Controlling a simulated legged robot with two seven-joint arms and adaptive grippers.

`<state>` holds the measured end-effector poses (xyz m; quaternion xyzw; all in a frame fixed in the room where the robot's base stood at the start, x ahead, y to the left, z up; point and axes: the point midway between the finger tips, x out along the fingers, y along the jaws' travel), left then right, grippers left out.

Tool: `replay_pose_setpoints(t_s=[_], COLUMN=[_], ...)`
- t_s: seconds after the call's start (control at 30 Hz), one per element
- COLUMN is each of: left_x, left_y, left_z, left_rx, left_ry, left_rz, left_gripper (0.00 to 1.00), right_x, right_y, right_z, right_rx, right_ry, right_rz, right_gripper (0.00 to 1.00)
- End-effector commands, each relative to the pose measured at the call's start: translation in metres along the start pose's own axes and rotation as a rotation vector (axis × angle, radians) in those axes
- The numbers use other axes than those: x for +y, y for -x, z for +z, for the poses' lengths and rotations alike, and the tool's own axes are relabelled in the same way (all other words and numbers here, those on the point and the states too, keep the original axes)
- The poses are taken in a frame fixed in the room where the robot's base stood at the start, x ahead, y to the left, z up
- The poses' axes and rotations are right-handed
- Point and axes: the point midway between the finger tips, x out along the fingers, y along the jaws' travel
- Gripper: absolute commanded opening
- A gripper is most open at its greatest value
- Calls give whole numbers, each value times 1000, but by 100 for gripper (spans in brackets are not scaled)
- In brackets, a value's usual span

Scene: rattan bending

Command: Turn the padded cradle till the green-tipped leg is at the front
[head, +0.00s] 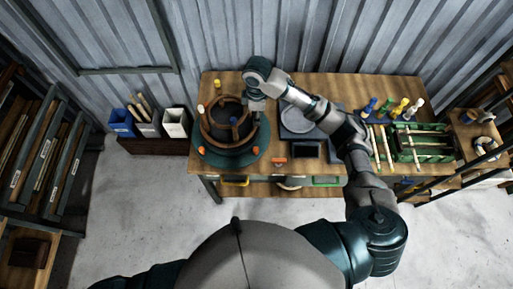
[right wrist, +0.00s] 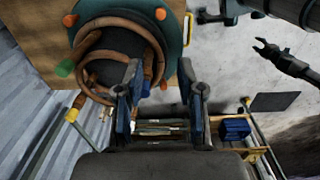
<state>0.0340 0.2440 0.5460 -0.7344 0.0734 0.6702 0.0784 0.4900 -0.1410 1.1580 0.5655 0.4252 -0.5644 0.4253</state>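The padded cradle (head: 222,137) sits on a dark green round base at the left of the bench. It has a dark drum and curved wooden legs with coloured tips. In the head view a blue tip (head: 233,120) is at the front and a yellow tip (head: 217,84) at the back. The green tip (right wrist: 65,68) shows at the left in the right wrist view; in the head view my right gripper seems to hide it. My right gripper (head: 257,106) is at the cradle's right side, fingers apart (right wrist: 164,103). My left gripper (right wrist: 265,48) is small, over the floor, fingers seemingly spread.
Right of the cradle are a grey round plate (head: 298,118), several coloured pegs (head: 385,107) and a green crate (head: 425,145). Bins (head: 175,122) stand left of the bench. The floor in front is clear.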

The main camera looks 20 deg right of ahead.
Motion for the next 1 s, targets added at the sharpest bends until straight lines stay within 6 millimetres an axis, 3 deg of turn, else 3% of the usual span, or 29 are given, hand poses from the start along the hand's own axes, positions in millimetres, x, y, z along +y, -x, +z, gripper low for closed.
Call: replay_pose_setpoints(t_s=[0.1,0.3,1.0], left_x=[0,0,1], left_y=[0,0,0], left_z=[-1,-1,-2], left_rx=[1,1,0], left_ry=[0,0,-1], left_rz=[0,0,1], left_gripper=[45,45,45], right_x=[2,1,0], right_y=[28,56,62], right_z=[0,0,-1], right_rx=[-1,-1,1], right_ry=[1,0,1], right_rz=[6,2,-2], right_gripper=[38,38,38])
